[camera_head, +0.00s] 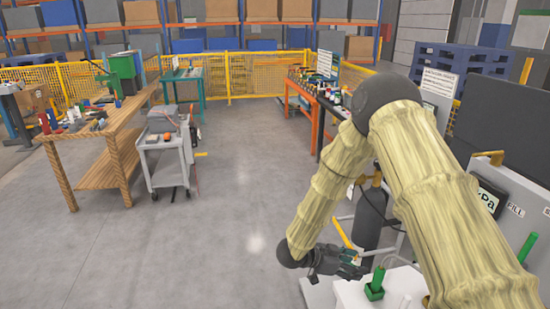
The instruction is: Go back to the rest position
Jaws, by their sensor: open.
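My arm, in pale ribbed covers with dark joints, comes in from the lower right, rises to an elbow and bends down. My gripper (352,262) is at its lower end, small and dark in the picture. It is open, and I see nothing held in it. It is close to a white-topped unit (350,296) at the bottom right. A green block with an upright peg (375,284) stands on this unit, just right of and below the gripper. A dark cylinder (370,217) stands behind the gripper, partly hidden by my arm.
A pressure display (489,201) on a pale panel is at the right. A grey cart (165,155) and a wooden workbench (105,135) stand at the left. An orange bench (302,105) with items is at the back. The middle floor is clear, with yellow fencing (265,75) beyond.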

